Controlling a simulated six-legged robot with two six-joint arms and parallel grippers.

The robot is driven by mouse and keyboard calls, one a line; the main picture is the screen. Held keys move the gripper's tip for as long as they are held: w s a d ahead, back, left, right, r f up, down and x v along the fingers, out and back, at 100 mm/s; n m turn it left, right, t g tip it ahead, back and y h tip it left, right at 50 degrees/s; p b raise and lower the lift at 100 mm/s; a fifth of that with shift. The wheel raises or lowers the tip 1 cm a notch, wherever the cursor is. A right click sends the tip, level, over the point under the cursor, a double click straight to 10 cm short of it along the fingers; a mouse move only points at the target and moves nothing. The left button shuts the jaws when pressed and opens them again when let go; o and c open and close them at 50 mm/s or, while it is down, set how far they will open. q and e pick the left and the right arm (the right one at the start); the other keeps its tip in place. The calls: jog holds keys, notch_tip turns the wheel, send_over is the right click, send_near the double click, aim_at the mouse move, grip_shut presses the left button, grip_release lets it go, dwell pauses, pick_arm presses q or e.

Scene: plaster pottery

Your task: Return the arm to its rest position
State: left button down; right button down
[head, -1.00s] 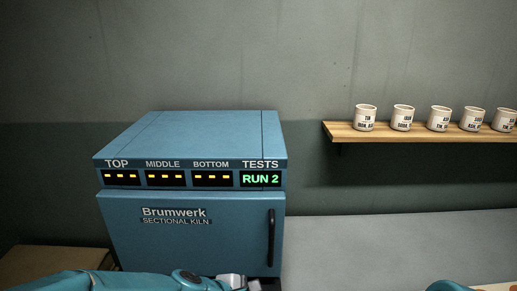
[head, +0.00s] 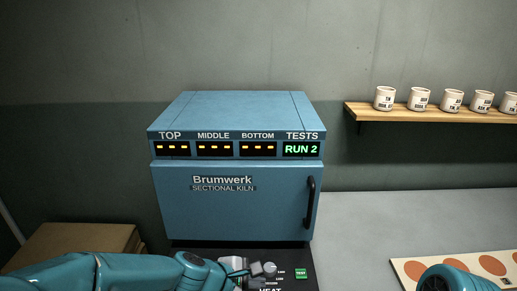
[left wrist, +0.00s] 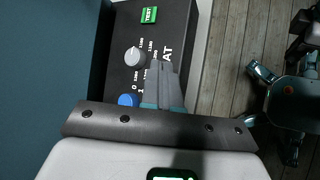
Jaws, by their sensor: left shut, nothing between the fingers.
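My left arm comes in from the lower left in the head view. Its gripper (head: 238,267) is at the bottom middle, in front of the kiln and beside the control panel's grey knob. In the left wrist view my left gripper (left wrist: 164,88) is shut and empty, its fingers together over the dark control panel (left wrist: 165,35). The panel carries a grey knob (left wrist: 135,56), a blue knob (left wrist: 128,100) and a green TEST button (left wrist: 149,15). I cannot tell whether the fingers touch the panel. My right gripper is not in view.
The blue kiln (head: 235,205) stands with its door shut; its display reads RUN 2. A wooden shelf (head: 440,114) at right bears several white labelled cups. A pale board (head: 412,270) with orange discs lies at lower right. Brown boxes (head: 80,240) stand at left.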

pick_arm(q)
jog(key=s+a+f+m+g+y, duration=0.25)
jog(key=s+a+f, duration=0.25)
jog(key=f, duration=0.4)
jog(key=s+a+f+m+g+y, duration=0.1)
jog(key=s+a+f+m, duration=0.35)
jog(key=f, duration=0.55)
jog(key=s+a+f+m+g, duration=0.1)
jog(key=s+a+f+m, duration=0.1)
jog(key=s+f+m, duration=0.5)
jog(key=s, duration=0.5)
jog(key=shift+s+f, duration=0.2)
jog(key=shift+f, duration=0.1)
jog(key=shift+g, duration=0.25)
dwell(1.9)
